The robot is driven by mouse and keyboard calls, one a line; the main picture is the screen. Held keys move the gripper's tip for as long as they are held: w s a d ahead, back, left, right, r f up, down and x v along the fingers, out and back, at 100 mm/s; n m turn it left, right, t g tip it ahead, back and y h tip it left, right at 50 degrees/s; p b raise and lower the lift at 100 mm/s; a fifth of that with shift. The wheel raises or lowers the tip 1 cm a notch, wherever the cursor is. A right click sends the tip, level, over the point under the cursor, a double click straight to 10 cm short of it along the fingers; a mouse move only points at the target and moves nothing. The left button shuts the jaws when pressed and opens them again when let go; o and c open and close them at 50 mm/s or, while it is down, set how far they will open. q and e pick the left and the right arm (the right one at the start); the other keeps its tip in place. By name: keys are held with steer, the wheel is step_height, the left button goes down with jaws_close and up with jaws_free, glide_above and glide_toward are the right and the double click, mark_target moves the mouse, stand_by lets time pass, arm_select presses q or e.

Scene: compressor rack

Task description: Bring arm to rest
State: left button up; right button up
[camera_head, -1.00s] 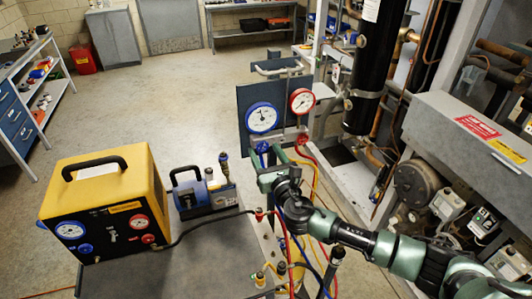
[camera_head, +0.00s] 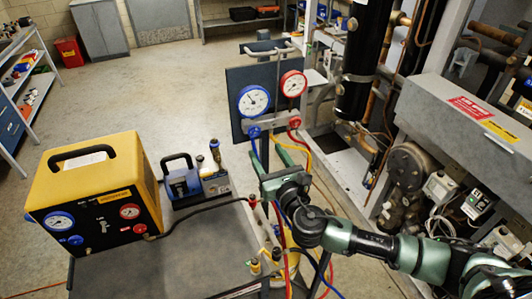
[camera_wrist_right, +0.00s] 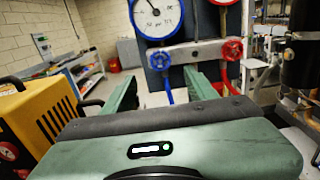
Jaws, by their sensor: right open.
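My right arm comes in from the lower right. My right gripper (camera_head: 270,158) is open, its two green fingers pointing at the gauge manifold (camera_head: 272,125). The manifold carries a blue-rimmed gauge (camera_head: 254,101) and a red-rimmed gauge (camera_head: 293,84) on a dark panel. In the right wrist view, the fingers (camera_wrist_right: 160,85) stand apart below a blue knob (camera_wrist_right: 159,60) and a red knob (camera_wrist_right: 232,50). I see nothing held between them. My left gripper is not in view.
A yellow machine (camera_head: 95,185) and a blue pump (camera_head: 182,182) stand on a grey cart top (camera_head: 200,250) at the left. Coloured hoses hang near my right gripper. The compressor rack (camera_head: 440,120) with pipes stands at the right. Open floor (camera_head: 160,100) lies behind.

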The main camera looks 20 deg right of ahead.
steer(key=s+f+m+g, duration=0.5)
steer(key=s+f+m, duration=0.1)
steer(key=s+m, duration=0.5)
steer(key=s+f+m+g, duration=0.5)
steer(key=s+f+m, duration=0.1)
steer(key=s+m, duration=0.55)
steer(key=s+f+m+g, duration=0.55)
steer(key=s+m, duration=0.45)
steer(key=m, duration=0.2)
step_height(320, 180, down, 32)
steer(key=s+b, duration=0.3)
steer(key=b, duration=0.2)
steer(key=s+d+f+g+b, duration=0.1)
steer(key=s+d+f+b, duration=0.2)
steer(key=s+f, duration=1.2)
step_height(320, 180, down, 3)
steer(key=shift+s+d+f+n+h+b, duration=0.2)
steer(key=shift+s+n+h+b, duration=0.1)
steer(key=shift+s+n, duration=0.1)
